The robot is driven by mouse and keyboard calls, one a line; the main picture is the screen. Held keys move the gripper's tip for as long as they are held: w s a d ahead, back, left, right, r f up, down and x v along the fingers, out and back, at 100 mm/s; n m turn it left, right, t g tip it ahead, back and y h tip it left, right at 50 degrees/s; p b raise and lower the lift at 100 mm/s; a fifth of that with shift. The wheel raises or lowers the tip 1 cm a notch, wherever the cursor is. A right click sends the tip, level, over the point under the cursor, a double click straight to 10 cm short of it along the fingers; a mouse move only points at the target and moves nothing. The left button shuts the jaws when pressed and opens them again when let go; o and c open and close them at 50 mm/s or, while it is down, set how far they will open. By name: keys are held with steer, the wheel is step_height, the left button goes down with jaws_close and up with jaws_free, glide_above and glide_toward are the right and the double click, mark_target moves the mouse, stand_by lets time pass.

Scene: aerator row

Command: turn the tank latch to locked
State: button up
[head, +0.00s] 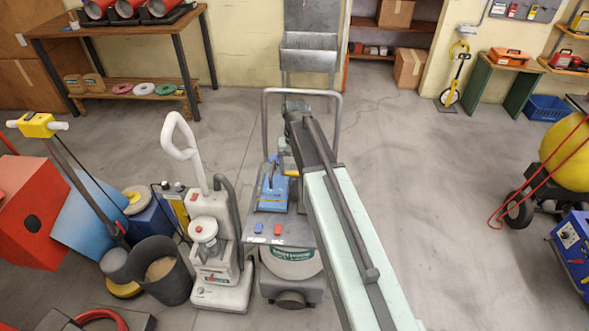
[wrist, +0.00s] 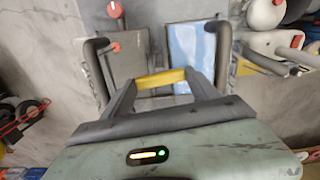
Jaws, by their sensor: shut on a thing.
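The aerator (head: 290,262) is a grey floor machine with a hoop handle, in the middle of the head view. My gripper (head: 284,148) reaches down inside the hoop beside its blue panel (head: 273,192). A yellow bar (wrist: 160,78), which I take for the tank latch, lies crosswise between the grey fingers of my gripper (wrist: 163,88) in the wrist view. The fingers are shut on it. A bit of yellow (head: 291,173) also shows beside the fingertips in the head view. My arm hides the right side of the machine. Whether the latch is locked cannot be told.
A white upright machine (head: 218,250) stands close on the left, with a dark bucket (head: 165,272) beyond it. The hoop handle (head: 302,92) surrounds my gripper. Open floor (head: 420,190) lies to the right, up to a red-framed cart (head: 530,190).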

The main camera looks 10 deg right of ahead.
mark_target(295, 172)
steer(key=shift+w+m, duration=0.1)
steer(key=shift+m, duration=0.6)
steer(key=o, duration=1.4)
steer(key=shift+c, duration=0.2)
steer(key=shift+r, duration=0.1)
step_height(295, 172, up, 8)
steer(key=p, duration=0.8)
steer(key=shift+f, duration=0.2)
